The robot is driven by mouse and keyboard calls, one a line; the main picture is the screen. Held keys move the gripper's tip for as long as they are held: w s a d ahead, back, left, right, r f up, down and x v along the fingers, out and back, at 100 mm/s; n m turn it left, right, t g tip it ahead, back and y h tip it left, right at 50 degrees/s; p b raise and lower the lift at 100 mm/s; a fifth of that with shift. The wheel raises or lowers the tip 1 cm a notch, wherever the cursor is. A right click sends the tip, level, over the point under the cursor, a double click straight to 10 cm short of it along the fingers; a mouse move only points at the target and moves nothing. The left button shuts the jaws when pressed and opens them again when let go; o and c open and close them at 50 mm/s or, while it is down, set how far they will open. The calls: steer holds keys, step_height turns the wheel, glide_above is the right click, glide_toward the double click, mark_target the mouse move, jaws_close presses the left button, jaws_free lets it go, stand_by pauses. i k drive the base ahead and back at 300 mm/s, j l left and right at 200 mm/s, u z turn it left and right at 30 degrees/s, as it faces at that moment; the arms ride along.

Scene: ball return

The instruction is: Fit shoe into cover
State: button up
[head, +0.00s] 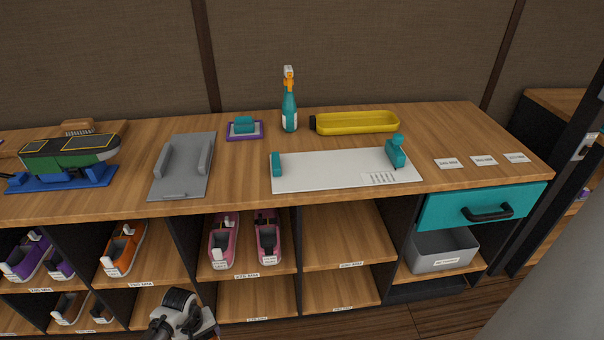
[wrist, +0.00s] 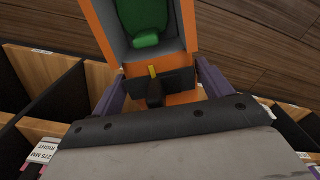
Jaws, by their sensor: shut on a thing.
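My gripper (wrist: 157,88) is shut on an orange shoe (wrist: 100,22), with a purple finger on each side of its near end. The shoe has a grey lining, a green inner part and a black tab with a yellow tip. In the head view my wrist (head: 182,314) shows at the bottom edge; the held shoe is hidden or out of frame there. A green and black shoe-like object (head: 70,152) sits on a blue base (head: 62,181) at the counter's left. I cannot tell for sure which thing is the cover.
The counter (head: 240,190) also bears a grey railed tray (head: 182,178), a white board (head: 325,170) with teal blocks, a spray bottle (head: 289,111) and a yellow tray (head: 357,123). Cubbies below hold pink shoes (head: 222,241) and an orange shoe (head: 122,248). A teal drawer (head: 450,207) is at right.

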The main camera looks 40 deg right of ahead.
mark_target(354, 120)
steer(key=z, duration=1.75)
steer(key=k+j, duration=0.1)
steer(key=j, duration=0.25)
steer(key=k+j, duration=0.1)
steer(key=j, duration=0.3)
steer(key=j+z, duration=0.1)
steer(key=j, duration=0.25)
steer(key=k+j, duration=0.2)
steer(key=j, duration=0.15)
